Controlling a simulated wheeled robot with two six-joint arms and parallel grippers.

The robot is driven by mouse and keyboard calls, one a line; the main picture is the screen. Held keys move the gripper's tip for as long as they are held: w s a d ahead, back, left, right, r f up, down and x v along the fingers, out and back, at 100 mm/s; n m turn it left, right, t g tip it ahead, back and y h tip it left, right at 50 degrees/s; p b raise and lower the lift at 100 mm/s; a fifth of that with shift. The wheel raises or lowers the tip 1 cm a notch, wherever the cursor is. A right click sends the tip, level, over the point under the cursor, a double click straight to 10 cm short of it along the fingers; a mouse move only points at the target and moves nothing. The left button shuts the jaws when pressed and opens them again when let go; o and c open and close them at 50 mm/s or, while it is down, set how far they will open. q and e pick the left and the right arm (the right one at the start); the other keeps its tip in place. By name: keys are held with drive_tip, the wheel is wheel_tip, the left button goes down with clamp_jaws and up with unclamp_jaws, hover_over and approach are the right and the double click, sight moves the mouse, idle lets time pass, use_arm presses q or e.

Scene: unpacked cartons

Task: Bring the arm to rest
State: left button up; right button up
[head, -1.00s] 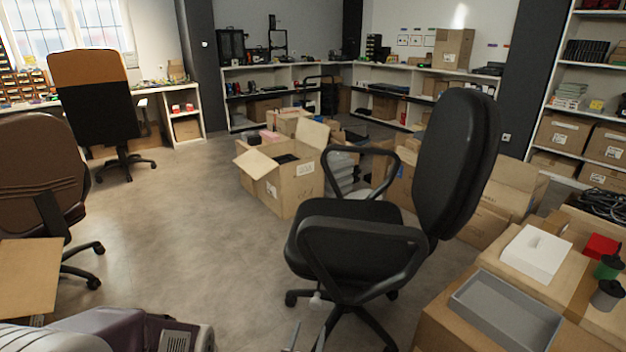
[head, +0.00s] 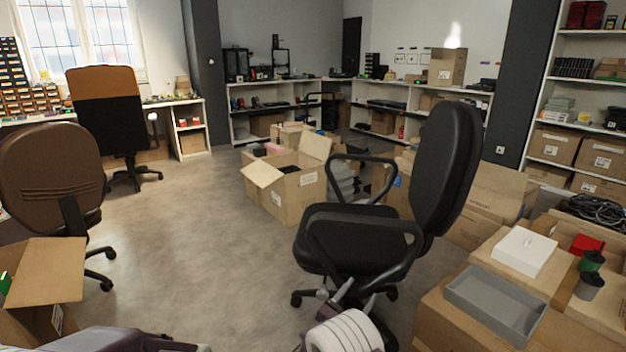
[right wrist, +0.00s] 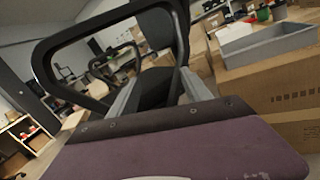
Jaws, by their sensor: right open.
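My right gripper (head: 334,291) is at the bottom middle of the head view, in front of the black office chair's seat, with my white wrist below it. It is open and I see nothing between its fingers. In the right wrist view its two grey fingers (right wrist: 160,92) stand apart, with the chair's black armrest loop and seat beyond them. I cannot tell whether the fingers touch the chair. My left gripper is not in view.
The black office chair (head: 352,238) stands close in front. Cartons to the right hold a grey tray (head: 497,302), a white box (head: 524,250) and dark cups. An open carton (head: 287,190) stands behind the chair. A brown chair (head: 50,170) stands left. Floor between is clear.

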drive_tip(key=s+d+r+m+g+h, duration=0.2)
drive_tip(key=d+r+m+g, duration=0.1)
drive_tip(key=d, duration=0.3)
drive_tip(key=s+d+r+m+g+h, duration=0.1)
drive_tip(key=s+d+r+m+g, duration=0.15)
drive_tip(key=d, duration=0.35)
drive_tip(key=s+d+m+g+y, duration=0.2)
drive_tip(key=s+d+m+g, duration=0.65)
drive_tip(key=s, duration=0.45)
drive_tip(key=s+a+f+m+g+y, duration=0.2)
drive_tip(key=s+f+m+y, duration=0.3)
drive_tip(key=s, duration=0.6)
drive_tip(key=s+a+f+m+t+y, duration=0.1)
drive_tip(key=s+a+f+m+y, duration=0.1)
drive_tip(key=a+f+m+y, duration=0.3)
drive_tip(key=s+a+f+m+y, duration=0.1)
drive_tip(key=a+m+y, duration=0.1)
drive_tip(key=a, duration=0.6)
wheel_tip(320, 180, up, 38)
drive_tip(key=w+p, duration=0.1)
drive_tip(key=p, duration=3.6)
drive_tip(key=shift+w+t, duration=0.25)
drive_tip(key=shift+t, duration=0.15)
